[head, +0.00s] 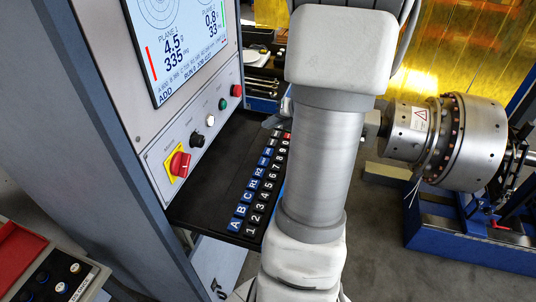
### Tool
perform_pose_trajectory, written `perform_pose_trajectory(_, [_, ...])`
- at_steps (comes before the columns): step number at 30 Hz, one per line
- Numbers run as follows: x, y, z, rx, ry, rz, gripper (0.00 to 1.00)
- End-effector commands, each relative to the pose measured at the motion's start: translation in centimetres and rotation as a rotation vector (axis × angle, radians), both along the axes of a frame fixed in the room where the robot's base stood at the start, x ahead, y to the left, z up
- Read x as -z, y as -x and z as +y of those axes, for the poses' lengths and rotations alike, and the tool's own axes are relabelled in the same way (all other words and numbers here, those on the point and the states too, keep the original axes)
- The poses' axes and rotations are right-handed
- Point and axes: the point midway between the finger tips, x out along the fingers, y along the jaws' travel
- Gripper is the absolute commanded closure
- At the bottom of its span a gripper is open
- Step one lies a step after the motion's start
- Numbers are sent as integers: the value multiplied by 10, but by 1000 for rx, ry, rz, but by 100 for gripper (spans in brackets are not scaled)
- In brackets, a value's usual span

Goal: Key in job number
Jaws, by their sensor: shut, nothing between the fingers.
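The black keyboard shelf (208,190) juts out from the grey console. The screen (180,40) shows plane readings of 4.5 g at 335 and 0.8 g at 33, with small text lines below; the job text is too small to read surely. My arm stands in front of the right side of the keyboard and hides part of it.
A red emergency knob (180,164) on a yellow plate and several buttons sit below the screen. The metal rotor (470,143) rests on a blue stand (470,245) at right. A control box (45,265) is at lower left. Grey floor lies between keyboard and stand.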

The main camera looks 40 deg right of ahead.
Motion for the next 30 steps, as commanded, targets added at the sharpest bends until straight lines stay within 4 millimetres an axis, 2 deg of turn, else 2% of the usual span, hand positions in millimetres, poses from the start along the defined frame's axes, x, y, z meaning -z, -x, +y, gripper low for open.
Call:
perform_pose_trajectory(1, [12, 0, 0, -1, 0, 1, 100])
perform_pose_trajectory(3, [21, 0, 0, -1, 0, 1, 100])
perform_pose_trajectory(15, [67, 0, 0, -2, 0, 0, 100])
perform_pose_trajectory(30, [70, 0, 0, -1, 0, 1, 100])
